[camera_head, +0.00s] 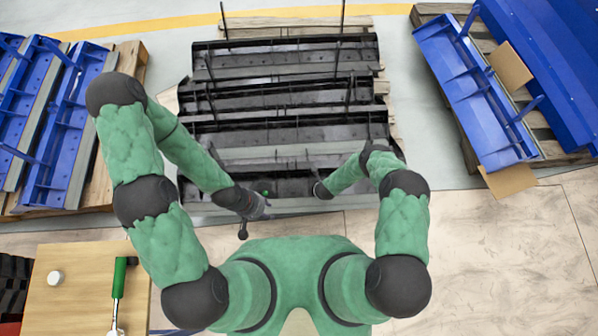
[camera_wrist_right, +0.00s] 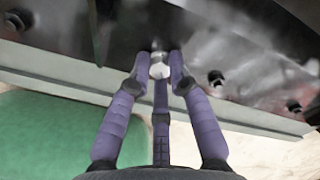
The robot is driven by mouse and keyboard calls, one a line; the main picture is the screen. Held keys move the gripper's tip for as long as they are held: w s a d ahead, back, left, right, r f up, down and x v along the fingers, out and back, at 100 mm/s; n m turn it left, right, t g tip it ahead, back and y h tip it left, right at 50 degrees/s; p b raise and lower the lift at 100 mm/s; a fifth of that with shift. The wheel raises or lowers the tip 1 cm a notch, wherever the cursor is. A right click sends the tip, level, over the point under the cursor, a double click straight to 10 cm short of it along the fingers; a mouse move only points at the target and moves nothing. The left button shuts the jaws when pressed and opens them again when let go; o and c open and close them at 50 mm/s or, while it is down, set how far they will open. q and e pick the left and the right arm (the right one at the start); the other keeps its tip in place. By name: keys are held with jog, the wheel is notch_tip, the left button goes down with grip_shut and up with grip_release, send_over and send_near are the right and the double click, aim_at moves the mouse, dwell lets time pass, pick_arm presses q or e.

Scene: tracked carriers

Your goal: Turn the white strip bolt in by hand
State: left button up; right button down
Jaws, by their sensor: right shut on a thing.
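In the right wrist view, a small pale bolt head (camera_wrist_right: 159,67) sits against the dark face of the black carrier (camera_wrist_right: 110,45). A pale strip (camera_wrist_right: 60,85) runs along the lower edge of the carrier. My left gripper (camera_head: 258,207) is in front of the near edge of the black carriers in the head view, small and dark, with its finger opening unclear.
Other dark bolts or holes (camera_wrist_right: 216,78) lie along the carrier to the right. Blue carriers (camera_head: 470,110) on pallets stand at both sides. A wooden table (camera_head: 70,295) at lower left bears a green-handled tool (camera_head: 119,278) and a white round piece (camera_head: 55,278). Floor at right is clear.

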jog(key=m, duration=0.5)
jog(key=shift+m, duration=0.4)
jog(key=shift+m+p, duration=0.35)
jog(key=shift+m, duration=0.75)
jog(key=m, duration=0.3)
jog(key=shift+s+m, duration=0.1)
jog(key=shift+m, duration=0.3)
jog(key=m+p, duration=0.1)
jog(key=m, duration=0.2)
jog(key=shift+m, duration=0.3)
jog(key=c, duration=1.3)
grip_release()
